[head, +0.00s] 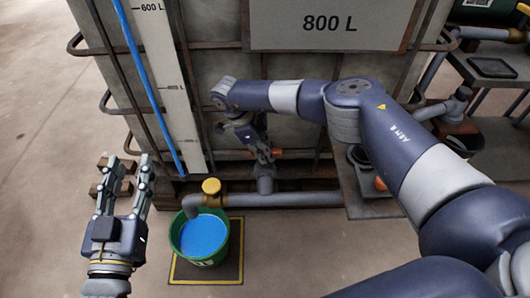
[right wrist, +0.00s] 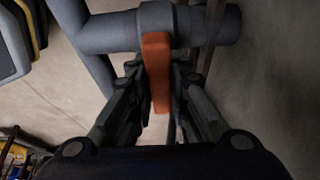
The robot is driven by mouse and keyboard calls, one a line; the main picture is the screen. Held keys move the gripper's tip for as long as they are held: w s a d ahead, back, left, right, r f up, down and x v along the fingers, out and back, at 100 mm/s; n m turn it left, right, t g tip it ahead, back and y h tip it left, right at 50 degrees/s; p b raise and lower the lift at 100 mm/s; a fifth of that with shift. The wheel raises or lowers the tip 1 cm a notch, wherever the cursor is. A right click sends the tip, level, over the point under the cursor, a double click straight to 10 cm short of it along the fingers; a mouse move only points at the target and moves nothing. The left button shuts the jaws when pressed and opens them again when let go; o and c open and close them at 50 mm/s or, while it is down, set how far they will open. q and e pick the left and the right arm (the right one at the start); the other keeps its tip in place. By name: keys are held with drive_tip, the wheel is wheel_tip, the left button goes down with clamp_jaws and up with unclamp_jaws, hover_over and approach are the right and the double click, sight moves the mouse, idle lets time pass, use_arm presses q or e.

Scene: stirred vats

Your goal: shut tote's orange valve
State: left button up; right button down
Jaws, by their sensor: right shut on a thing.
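The tote (head: 220,100) is a large grey caged tank with an 800 L plate on its front. Its orange valve handle (right wrist: 157,75) stands between the fingers of my right gripper (right wrist: 157,85), which is shut on it. The handle sits on a grey pipe fitting (right wrist: 155,20). My left gripper (head: 130,170) is open and empty, left of the tote's front.
A green bucket (head: 228,250) of blue liquid stands on a yellow-edged mat (head: 238,270) below a pipe outlet with a yellow cap (head: 211,186). A scale strip with a blue tube (head: 150,80) runs down the tote. Grey pipes and a shelf (head: 365,200) lie to the right.

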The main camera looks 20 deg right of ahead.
idle(0.4)
drive_tip(key=c, duration=1.5)
unclamp_jaws()
drive_tip(key=shift+r, duration=0.15)
drive_tip(key=v, duration=1.2)
